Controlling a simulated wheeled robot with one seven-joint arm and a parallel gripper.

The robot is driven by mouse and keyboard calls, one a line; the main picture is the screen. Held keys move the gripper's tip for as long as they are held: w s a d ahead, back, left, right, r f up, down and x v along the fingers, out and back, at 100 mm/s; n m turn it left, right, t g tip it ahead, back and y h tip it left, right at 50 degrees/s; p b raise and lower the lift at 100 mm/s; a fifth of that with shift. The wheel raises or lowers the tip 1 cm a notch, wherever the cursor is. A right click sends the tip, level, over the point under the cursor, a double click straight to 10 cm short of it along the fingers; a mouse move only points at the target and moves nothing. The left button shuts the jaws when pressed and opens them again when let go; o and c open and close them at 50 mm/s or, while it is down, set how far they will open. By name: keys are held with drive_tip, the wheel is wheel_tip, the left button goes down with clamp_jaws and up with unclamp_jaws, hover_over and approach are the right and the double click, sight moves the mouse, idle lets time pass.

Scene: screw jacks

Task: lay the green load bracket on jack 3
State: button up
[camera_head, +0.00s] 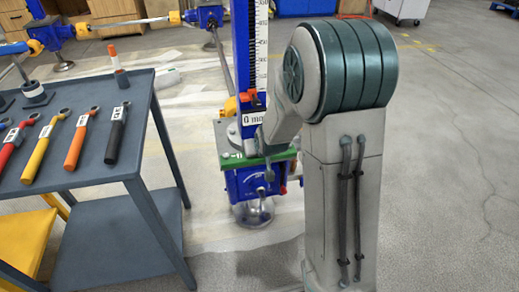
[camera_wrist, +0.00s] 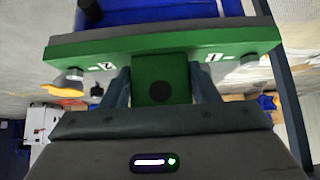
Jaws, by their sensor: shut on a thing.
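The green load bracket (camera_head: 233,161) is at the top of a blue jack (camera_head: 246,183) in the head view, with my arm partly in front of it. The frames do not settle whether it rests fully on the jack. In the wrist view the bracket (camera_wrist: 140,43) is a wide green bar with pale marks and a bolt near its ends. My gripper (camera_wrist: 161,82) is shut on its square green tab. My gripper's fingers are mostly hidden in the head view. I cannot read a jack number.
A blue column with a ruler scale (camera_head: 262,45) and a "0 mm" sign (camera_head: 253,118) rises behind the bracket. Floor at right is clear.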

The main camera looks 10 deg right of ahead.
drive_tip(key=shift+f+b, duration=0.45)
drive_tip(key=shift+f, duration=0.05)
drive_tip(key=o, duration=1.2)
drive_tip(key=shift+o, duration=0.3)
drive_tip(key=shift+f, duration=0.15)
drive_tip(key=shift+s+r, duration=0.3)
drive_tip(key=shift+r, duration=0.15)
drive_tip(key=s+r+g+p, duration=0.1)
drive_tip(key=s+r+p, duration=0.8)
drive_tip(key=r, duration=0.7)
drive_tip(key=s+r+g+p, duration=0.2)
drive_tip(key=s+r+p, duration=0.6)
drive_tip(key=r+p, duration=0.6)
drive_tip(key=s+r+g+p, duration=0.2)
drive_tip(key=s+r+p, duration=0.7)
drive_tip(key=r, duration=0.8)
drive_tip(key=p, duration=0.3)
drive_tip(key=shift+s+r, duration=0.35)
drive_tip(key=shift+r, duration=0.05)
